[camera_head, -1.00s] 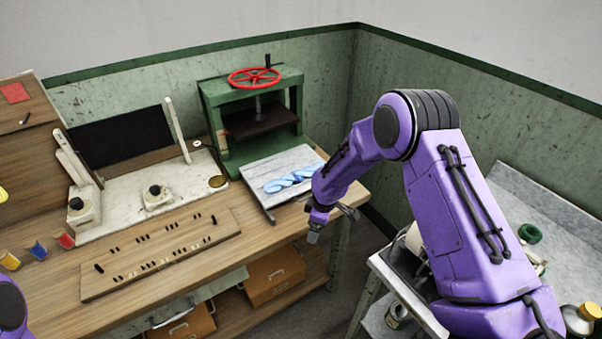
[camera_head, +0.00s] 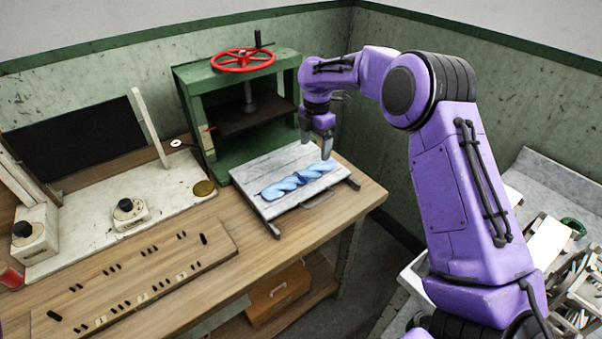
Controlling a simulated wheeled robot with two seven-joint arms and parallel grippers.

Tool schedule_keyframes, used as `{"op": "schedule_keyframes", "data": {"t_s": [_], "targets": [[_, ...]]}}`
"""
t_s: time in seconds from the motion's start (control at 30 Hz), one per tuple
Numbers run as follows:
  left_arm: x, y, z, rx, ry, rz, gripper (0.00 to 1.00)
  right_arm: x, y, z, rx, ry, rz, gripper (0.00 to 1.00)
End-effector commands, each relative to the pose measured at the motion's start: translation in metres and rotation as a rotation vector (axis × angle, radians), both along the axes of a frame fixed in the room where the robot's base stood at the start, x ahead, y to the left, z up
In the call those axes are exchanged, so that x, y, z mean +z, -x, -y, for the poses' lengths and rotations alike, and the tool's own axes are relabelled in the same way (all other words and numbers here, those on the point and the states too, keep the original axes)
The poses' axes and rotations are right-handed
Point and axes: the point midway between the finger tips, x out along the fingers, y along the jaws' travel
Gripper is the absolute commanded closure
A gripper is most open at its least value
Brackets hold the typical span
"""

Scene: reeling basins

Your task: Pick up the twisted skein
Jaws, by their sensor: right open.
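The twisted skein (camera_head: 290,182) is light blue and lies across a grey board (camera_head: 270,162) at the right end of the wooden bench. My right gripper (camera_head: 317,150) is open and points down over the right end of the skein. Its fingertips look close to that end, but I cannot tell whether they touch it. My left gripper is out of view.
A green press (camera_head: 238,110) with a red handwheel (camera_head: 243,60) stands directly behind the board. A slotted wooden plank (camera_head: 130,275) lies at front left, beside a white unit with black knobs (camera_head: 124,206). A cluttered grey side table (camera_head: 560,190) stands at right.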

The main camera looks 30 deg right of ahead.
Motion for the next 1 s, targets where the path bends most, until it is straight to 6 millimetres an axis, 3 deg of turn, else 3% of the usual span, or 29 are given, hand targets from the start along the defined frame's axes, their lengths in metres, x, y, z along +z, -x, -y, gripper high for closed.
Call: {"op": "schedule_keyframes", "data": {"t_s": [0.43, 0.73, 0.9, 0.93, 1.0], "targets": [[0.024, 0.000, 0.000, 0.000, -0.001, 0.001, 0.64, -0.068, 0.000, 0.008, -0.011, 0.001, -0.002, 0.15], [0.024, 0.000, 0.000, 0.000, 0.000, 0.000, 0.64, -0.078, -0.001, 0.007, -0.010, 0.001, 0.001, 0.15], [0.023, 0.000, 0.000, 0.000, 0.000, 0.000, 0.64, -0.078, -0.001, 0.007, -0.010, 0.001, 0.001, 0.70], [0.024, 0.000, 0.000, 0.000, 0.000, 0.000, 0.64, -0.078, -0.001, 0.007, -0.010, 0.001, 0.001, 0.77], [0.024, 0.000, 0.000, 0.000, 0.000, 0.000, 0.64, -0.078, -0.001, 0.007, -0.010, 0.001, 0.002, 0.77]]}}
